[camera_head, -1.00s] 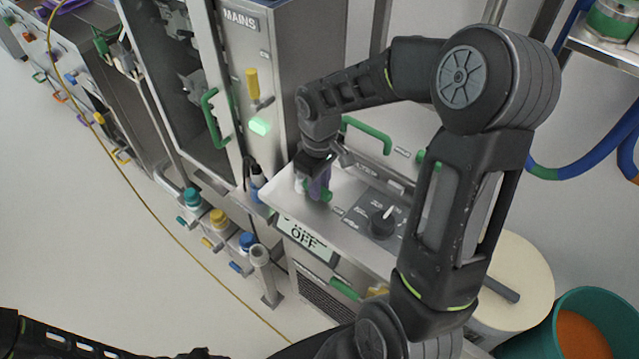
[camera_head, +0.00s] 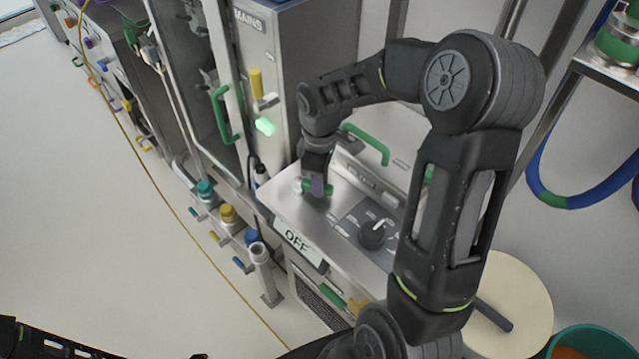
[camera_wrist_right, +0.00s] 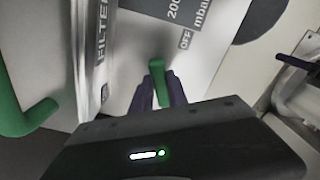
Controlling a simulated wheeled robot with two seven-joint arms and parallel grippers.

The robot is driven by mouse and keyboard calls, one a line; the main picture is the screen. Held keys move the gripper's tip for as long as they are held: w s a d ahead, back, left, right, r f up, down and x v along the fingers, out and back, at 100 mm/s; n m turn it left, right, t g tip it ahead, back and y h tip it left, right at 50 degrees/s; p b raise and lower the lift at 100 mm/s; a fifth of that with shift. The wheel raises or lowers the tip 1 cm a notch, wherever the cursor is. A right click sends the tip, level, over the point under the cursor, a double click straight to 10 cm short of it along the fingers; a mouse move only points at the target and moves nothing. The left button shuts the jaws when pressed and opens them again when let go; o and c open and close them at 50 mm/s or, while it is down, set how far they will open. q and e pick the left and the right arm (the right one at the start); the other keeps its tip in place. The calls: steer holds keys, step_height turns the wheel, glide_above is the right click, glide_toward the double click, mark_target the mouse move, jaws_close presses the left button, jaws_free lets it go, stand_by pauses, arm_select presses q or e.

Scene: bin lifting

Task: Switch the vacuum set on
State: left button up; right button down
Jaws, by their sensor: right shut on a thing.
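The vacuum set is a steel cabinet with a sloping top panel (camera_head: 285,205). Its front display (camera_head: 297,243) reads OFF. A small green switch lever (camera_head: 303,187) sits on the panel near its left end. My right gripper (camera_head: 318,187) reaches down from above, its purple fingers shut on the lever and hiding part of it. In the right wrist view the green lever (camera_wrist_right: 160,80) stands between the purple fingers, close to a printed OFF label. A black dial (camera_head: 374,235) with a white pointer is right of the lever. My left gripper is out of view.
A green handle (camera_head: 366,143) rises behind the panel. The MAINS cabinet (camera_head: 290,60) with a yellow lever (camera_head: 256,83) stands at the left. A cream round-topped drum (camera_head: 515,290) is at the right. The floor at left is clear except for a yellow cable.

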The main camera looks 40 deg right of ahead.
steer(key=n, duration=0.1)
steer(key=w+d+n, duration=0.1)
steer(key=n, duration=0.1)
steer(key=shift+w+d+n, duration=0.1)
steer(key=shift+w+n, duration=0.05)
steer(key=shift+n, duration=0.15)
steer(key=n, duration=0.1)
steer(key=w+n, duration=0.1)
steer(key=shift+d+n+p, duration=0.3)
steer(key=shift+n, duration=0.1)
steer(key=w+n, duration=0.1)
steer(key=n, duration=0.2)
steer(key=shift+w+d, duration=0.15)
steer(key=shift+w, duration=0.2)
steer(key=shift+w+n+p, duration=0.2)
steer(key=shift+w+n, duration=0.1)
steer(key=shift+n, duration=0.45)
steer(key=shift+w+n+p, duration=0.15)
steer(key=shift+w+n, duration=0.1)
steer(key=shift+n, duration=0.5)
steer(key=c, duration=1.3)
jaws_free()
steer(key=shift+r, duration=0.15)
step_height(320, 180, up, 8)
steer(key=shift+f+b, duration=0.2)
steer(key=shift+b, duration=0.5)
